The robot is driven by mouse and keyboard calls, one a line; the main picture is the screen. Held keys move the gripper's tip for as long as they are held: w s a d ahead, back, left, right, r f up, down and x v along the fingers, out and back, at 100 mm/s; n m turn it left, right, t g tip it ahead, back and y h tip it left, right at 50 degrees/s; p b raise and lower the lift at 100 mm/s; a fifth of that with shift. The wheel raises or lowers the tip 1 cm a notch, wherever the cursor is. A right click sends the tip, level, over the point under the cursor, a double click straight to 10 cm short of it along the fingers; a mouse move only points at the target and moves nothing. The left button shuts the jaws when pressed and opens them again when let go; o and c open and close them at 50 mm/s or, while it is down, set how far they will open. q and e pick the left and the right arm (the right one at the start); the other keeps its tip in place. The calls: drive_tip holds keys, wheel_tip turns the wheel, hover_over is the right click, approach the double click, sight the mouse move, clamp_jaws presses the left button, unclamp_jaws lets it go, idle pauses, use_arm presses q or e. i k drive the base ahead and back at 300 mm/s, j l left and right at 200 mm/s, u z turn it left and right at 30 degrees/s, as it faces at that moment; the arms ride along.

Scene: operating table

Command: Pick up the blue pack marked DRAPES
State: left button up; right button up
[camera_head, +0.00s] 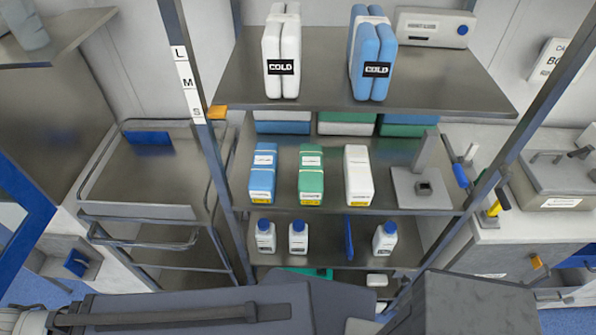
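A blue pack (263,172) with a white label and a yellow strip at its foot stands on the middle shelf of the rack, at the left of a row of three. The label print is too small for me to read, so I cannot confirm DRAPES. A larger blue pack (372,58) marked COLD stands on the top shelf. Grey arm parts of mine cross the bottom edge. I see neither gripper's fingers, and nothing touches the blue pack.
A green pack (311,176) and a white pack (358,176) stand right of the blue pack. A white COLD pack (282,50) is above. Small bottles (298,237) stand on the shelf below. Rack posts (200,110) flank the shelves. A tray cart (150,180) stands left.

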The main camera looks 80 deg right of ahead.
sight(263, 169)
drive_tip(key=z, duration=0.4)
drive_tip(key=k+z, duration=0.15)
drive_tip(key=z, duration=0.7)
drive_tip(key=k+l+z, duration=0.1)
drive_tip(key=z, duration=0.75)
drive_tip(key=k+l+z, duration=0.1)
drive_tip(key=k+l, duration=0.15)
drive_tip(key=k+l+z, duration=0.1)
drive_tip(key=k+l, duration=0.15)
drive_tip(key=l, duration=0.2)
drive_tip(key=k+l+z, duration=0.1)
drive_tip(key=k+l, duration=0.15)
drive_tip(key=l, duration=0.15)
drive_tip(key=k+l, duration=0.2)
drive_tip(key=l, duration=0.2)
drive_tip(key=z, duration=0.05)
